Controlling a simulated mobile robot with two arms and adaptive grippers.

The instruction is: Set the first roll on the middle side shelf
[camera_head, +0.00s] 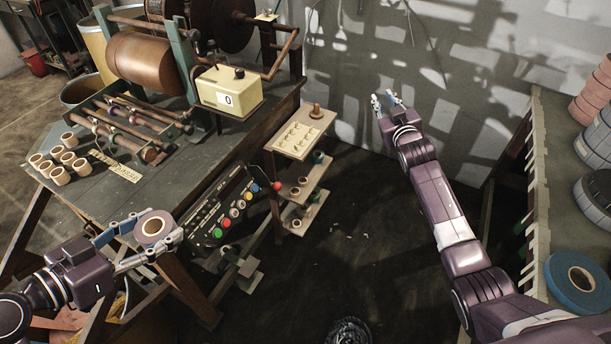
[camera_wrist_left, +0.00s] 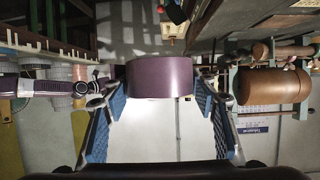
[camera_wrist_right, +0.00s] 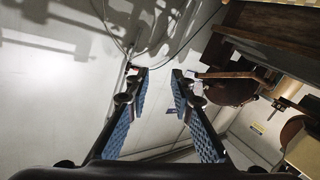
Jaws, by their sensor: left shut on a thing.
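A purple tape roll with a pale core (camera_head: 154,227) is held between the fingers of my left gripper (camera_head: 150,235), in front of the machine bench. In the left wrist view the purple roll (camera_wrist_left: 160,78) sits between the blue-padded fingers. The side shelf unit stands right of the bench, with a top board (camera_head: 299,134), a middle shelf (camera_head: 303,181) and a lower shelf (camera_head: 301,213). Small spools stand on the middle and lower shelves. The held roll is left of the shelf unit and apart from it. My right gripper (camera_head: 384,98) is open and empty near the back wall.
A control panel (camera_head: 226,205) with coloured buttons and a red-knobbed lever lies between the held roll and the shelf unit. The winding machine (camera_head: 146,62) and several empty cores (camera_head: 60,175) are on the bench. A rack with a blue roll (camera_head: 580,284) stands at right.

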